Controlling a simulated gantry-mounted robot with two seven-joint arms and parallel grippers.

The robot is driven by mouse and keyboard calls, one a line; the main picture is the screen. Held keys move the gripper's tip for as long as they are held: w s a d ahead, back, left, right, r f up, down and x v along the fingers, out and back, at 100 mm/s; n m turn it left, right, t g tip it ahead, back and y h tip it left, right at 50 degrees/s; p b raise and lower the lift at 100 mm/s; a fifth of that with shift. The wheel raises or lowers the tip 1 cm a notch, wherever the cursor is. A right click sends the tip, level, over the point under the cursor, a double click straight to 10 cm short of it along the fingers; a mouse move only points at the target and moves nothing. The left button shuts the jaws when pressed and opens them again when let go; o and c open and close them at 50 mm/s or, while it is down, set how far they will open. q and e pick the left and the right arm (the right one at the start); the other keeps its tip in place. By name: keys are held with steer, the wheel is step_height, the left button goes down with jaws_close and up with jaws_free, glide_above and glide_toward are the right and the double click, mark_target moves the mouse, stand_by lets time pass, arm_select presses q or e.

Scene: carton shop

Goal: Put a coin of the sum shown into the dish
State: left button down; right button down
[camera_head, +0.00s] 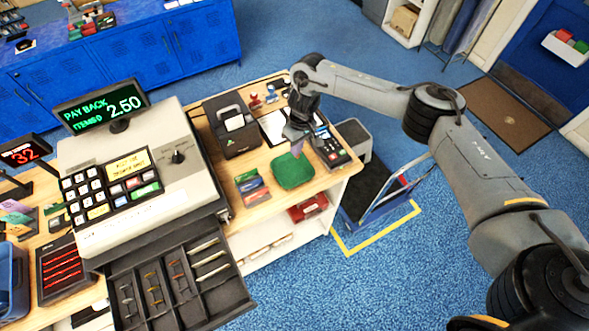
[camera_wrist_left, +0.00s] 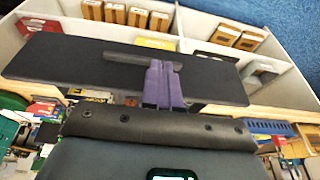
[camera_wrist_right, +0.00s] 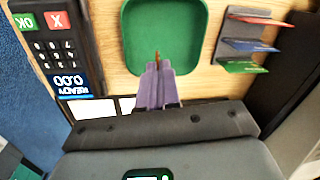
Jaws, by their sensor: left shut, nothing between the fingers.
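The register display (camera_head: 102,107) reads "PAY BACK 2.50" and "ITEMS 0". The green dish (camera_head: 293,172) lies on the wooden counter; it looks empty in the right wrist view (camera_wrist_right: 186,35). My right gripper (camera_head: 297,148) is above the dish's far side. In the right wrist view its purple fingers (camera_wrist_right: 157,68) are shut on a small brownish coin (camera_wrist_right: 158,56), seen edge-on over the dish; its value is unreadable. My left gripper (camera_wrist_left: 160,66) is outside the head view. It is shut and empty against a dark panel with a grey bar (camera_wrist_left: 143,61).
The open drawer (camera_head: 228,305) holds several slots of coins. A card rack (camera_head: 251,187) stands left of the dish, and a card terminal (camera_head: 333,152) stands right of it. A black printer (camera_head: 230,125) is behind. A trolley (camera_head: 385,190) stands on the floor at right.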

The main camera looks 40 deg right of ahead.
steer(key=b, duration=0.6)
glide_above(296, 167)
steer(key=shift+f, duration=2.8)
steer(key=c, duration=1.3)
jaws_free()
steer(key=shift+r, duration=0.2)
steer(key=shift+r, duration=0.25)
steer(key=r, duration=0.3)
steer(key=d+r+p, duration=0.1)
steer(key=r, duration=0.6)
steer(key=shift+d, duration=0.25)
